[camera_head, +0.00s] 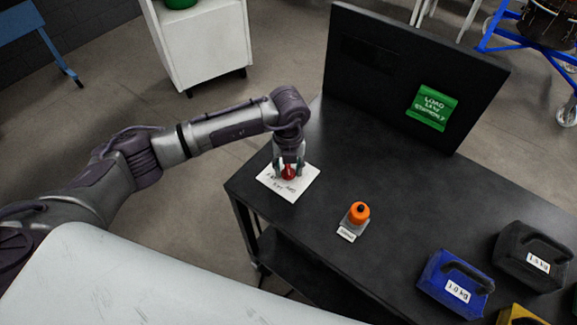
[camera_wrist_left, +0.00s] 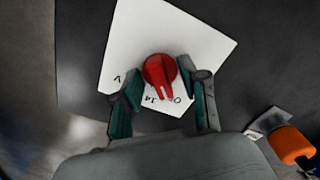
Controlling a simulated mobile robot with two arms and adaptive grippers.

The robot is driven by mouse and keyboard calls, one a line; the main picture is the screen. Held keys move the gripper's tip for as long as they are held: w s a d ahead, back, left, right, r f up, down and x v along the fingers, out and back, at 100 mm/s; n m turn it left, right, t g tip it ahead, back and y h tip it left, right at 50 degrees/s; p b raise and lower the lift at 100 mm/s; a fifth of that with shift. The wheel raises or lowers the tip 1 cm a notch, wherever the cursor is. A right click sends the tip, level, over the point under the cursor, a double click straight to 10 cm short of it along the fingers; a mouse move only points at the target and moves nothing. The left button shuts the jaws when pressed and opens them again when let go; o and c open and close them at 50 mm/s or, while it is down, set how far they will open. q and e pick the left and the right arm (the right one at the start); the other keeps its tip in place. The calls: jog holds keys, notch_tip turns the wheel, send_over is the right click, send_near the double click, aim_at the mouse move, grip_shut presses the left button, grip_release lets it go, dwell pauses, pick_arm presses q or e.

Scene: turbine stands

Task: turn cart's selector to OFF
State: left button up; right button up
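The red selector knob (camera_head: 289,172) sits on a white label plate (camera_head: 303,187) at the left end of the black cart top (camera_head: 300,225). My left gripper (camera_head: 288,170) points down over the knob, with a finger on either side of it. In the left wrist view the red knob (camera_wrist_left: 160,72) shows between the two teal fingertips (camera_wrist_left: 157,85), with gaps visible beside it. Contact with the knob cannot be made out. My right gripper is not in view.
A black upright panel (camera_head: 400,75) with a green sign (camera_head: 432,107) rises at the back.

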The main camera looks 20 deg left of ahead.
aim_at(289, 168)
pick_arm(q)
jog(key=shift+o, duration=0.8)
jog(key=shift+r, duration=0.1)
jog(key=shift+r+p, duration=1.8)
jog(key=shift+r, duration=0.65)
